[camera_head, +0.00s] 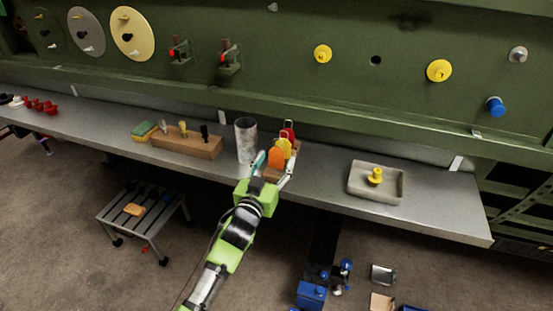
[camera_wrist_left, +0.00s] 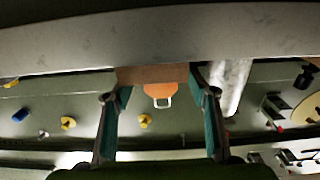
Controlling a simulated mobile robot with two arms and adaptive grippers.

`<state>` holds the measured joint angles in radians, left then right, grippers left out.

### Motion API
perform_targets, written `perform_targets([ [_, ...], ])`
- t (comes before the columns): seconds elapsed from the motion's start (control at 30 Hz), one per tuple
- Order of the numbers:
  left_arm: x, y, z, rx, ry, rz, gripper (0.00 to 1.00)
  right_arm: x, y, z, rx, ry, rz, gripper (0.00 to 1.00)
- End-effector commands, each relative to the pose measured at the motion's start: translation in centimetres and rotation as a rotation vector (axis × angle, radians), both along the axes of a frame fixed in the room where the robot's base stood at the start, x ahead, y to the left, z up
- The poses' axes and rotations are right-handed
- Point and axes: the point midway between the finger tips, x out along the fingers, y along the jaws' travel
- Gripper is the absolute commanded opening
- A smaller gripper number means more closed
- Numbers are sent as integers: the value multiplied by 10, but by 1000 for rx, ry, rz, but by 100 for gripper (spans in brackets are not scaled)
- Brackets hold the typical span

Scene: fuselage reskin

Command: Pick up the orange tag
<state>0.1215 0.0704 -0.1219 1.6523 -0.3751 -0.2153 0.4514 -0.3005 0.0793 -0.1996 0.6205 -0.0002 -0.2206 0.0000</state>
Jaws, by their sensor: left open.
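The orange tag (camera_head: 276,157) stands at the front of a row on a small wooden block (camera_head: 272,175) on the grey bench. A yellow tag (camera_head: 284,146) and a red tag (camera_head: 289,132) stand behind it. My left gripper (camera_head: 277,167) is open, with one finger on either side of the orange tag and the block. In the left wrist view, the orange tag (camera_wrist_left: 160,90), with its pale loop, shows between the two spread fingers, with visible gaps at both sides. The wooden block (camera_wrist_left: 135,76) shows above it there. My right gripper is not in view.
A grey metal cylinder (camera_head: 246,141) stands close left of the gripper. Further left is a wooden tool block (camera_head: 187,145) with a sponge (camera_head: 143,131). A grey tray (camera_head: 391,187) holding a yellow piece sits to the right. The green fuselage wall (camera_head: 280,55) rises behind the bench.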

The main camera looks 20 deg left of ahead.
Motion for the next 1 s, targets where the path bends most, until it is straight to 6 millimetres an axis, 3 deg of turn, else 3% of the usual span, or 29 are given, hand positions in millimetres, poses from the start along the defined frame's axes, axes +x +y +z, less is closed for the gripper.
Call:
perform_targets([
  [0.13, 0, 0, 0, 0, 0, 0, 53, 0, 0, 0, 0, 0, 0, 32],
  [0.27, 0, 0, 0, 0, 0, 0, 22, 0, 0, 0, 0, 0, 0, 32],
  [0.7, 0, 0, 2, 0, 0, 0, 21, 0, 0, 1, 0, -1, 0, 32],
  [1.0, 7, 3, 20, 0, -1, 0, 21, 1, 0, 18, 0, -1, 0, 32],
])
